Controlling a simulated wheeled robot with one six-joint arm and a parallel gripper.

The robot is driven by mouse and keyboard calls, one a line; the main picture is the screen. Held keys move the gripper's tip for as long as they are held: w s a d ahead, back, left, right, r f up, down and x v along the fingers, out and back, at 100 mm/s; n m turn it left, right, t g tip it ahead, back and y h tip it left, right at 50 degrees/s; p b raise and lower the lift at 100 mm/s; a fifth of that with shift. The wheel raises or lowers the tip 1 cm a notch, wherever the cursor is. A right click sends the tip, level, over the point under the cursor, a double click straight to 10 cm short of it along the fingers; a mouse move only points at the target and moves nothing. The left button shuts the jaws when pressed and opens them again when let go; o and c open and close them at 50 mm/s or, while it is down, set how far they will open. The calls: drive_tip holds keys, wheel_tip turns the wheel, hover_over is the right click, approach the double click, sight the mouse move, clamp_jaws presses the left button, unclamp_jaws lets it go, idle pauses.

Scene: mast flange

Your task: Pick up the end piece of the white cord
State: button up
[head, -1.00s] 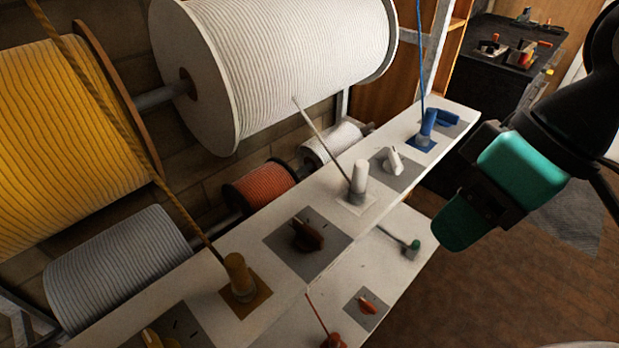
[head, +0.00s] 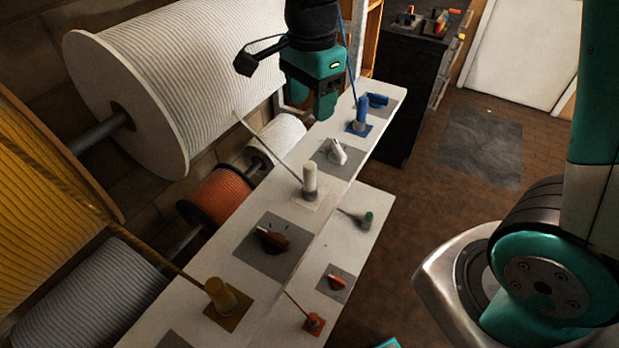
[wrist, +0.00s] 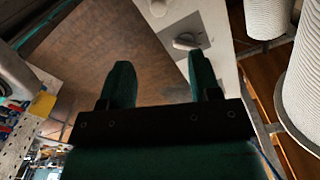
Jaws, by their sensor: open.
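The white cord's end piece (head: 309,180) is a pale cylinder standing upright on a light square plate on the white ledge. The white cord (head: 268,146) runs from it up and left to the big white spool. My gripper (head: 322,110) is above the far part of the ledge, beyond and higher than the end piece, apart from it. In the wrist view my gripper (wrist: 160,78) has its two green fingers spread with nothing between them. A pale round piece at the top edge there may be the end piece, but it is cut off.
A white knob (head: 338,150) and a blue end piece (head: 362,115) stand farther along the ledge. A dark knob (head: 272,238) and a yellow end piece (head: 219,294) are nearer. The large white spool (head: 175,90) rises on the left. Open floor lies right.

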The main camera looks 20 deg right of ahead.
sight(310, 165)
wheel_tip(310, 165, down, 12)
drive_tip(key=shift+r+p, duration=0.1)
drive_tip(key=shift+p, duration=1.15)
drive_tip(key=f+p, duration=0.1)
drive_tip(key=f, duration=0.1)
drive_tip(key=f+p, duration=0.1)
drive_tip(key=f, duration=0.1)
drive_tip(key=shift+s+a+f, duration=0.1)
drive_tip(key=shift+s+a, duration=0.05)
drive_tip(key=shift+s, duration=0.05)
drive_tip(key=shift+f, duration=0.7)
clamp_jaws()
drive_tip(key=shift+r, duration=0.1)
